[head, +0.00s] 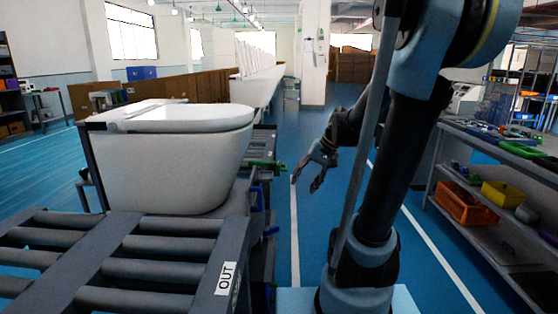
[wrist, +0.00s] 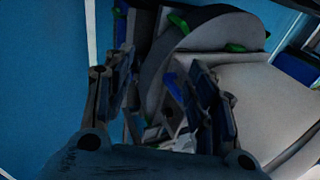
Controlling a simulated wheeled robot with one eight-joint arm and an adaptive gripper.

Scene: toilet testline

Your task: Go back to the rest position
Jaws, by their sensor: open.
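My gripper (head: 316,168) hangs in the air over the blue floor, to the right of the white toilet (head: 180,160) and apart from it. Its fingers are spread and hold nothing. In the wrist view my gripper (wrist: 160,110) is open, with its two fingers left and right of the middle. A pale, curved surface with green parts lies beyond the fingers in that view; I cannot tell for sure what it is. The toilet sits upright on the line, with its lid down.
A roller conveyor (head: 110,262) marked OUT lies at the front left. A workbench (head: 500,145) with an orange bin (head: 465,204) and a yellow bin (head: 503,194) below stands at the right. A white pillar (head: 314,55) stands farther back. The blue aisle between is clear.

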